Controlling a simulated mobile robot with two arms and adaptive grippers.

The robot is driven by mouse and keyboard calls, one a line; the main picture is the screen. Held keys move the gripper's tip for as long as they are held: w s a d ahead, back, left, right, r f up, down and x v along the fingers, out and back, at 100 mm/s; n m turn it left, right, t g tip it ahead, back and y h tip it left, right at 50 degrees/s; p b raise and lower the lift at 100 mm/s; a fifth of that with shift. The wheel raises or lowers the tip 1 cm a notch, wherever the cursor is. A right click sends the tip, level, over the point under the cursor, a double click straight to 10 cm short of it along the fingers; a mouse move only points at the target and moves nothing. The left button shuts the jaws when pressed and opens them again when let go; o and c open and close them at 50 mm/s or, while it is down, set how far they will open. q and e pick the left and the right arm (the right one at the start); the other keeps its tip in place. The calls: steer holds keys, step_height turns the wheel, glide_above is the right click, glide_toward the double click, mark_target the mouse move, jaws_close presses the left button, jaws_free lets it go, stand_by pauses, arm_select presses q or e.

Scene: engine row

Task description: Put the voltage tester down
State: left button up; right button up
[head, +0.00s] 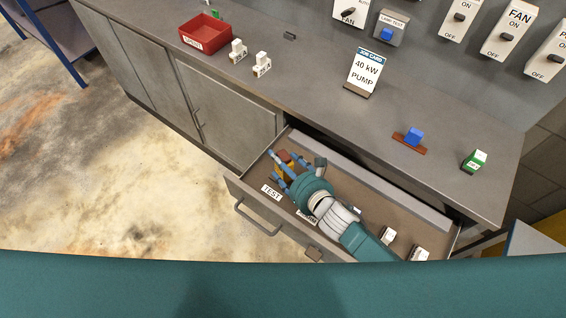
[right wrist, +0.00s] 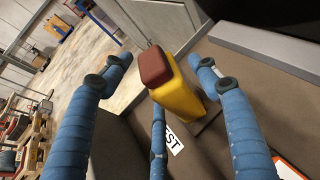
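The voltage tester, yellow with a dark red end, shows in the right wrist view (right wrist: 184,90) and as a small patch in the head view (head: 283,157). It is at the left end of the open drawer (head: 290,234), by the TEST label (head: 271,192). My right gripper (head: 284,172) reaches into the drawer. Its blue fingers stand spread around the tester, with visible gaps at the left and right in the right wrist view (right wrist: 160,88). I cannot tell whether the rear finger touches it. My left gripper is not in view.
The counter above the drawer holds a red tray (head: 205,38), white tags (head: 262,65), a 40 kW PUMP sign (head: 364,72), a blue block on a brown base (head: 413,137) and a green-white block (head: 474,160). White blocks (head: 388,236) lie in the drawer's right part.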

steer(key=shift+s+r, duration=0.1)
steer(key=shift+r, duration=0.15)
steer(key=v, duration=1.1)
steer(key=shift+s+d+b, duration=0.25)
steer(key=shift+s+b, duration=0.1)
steer(key=shift+b, duration=0.1)
steer(key=shift+r, duration=0.1)
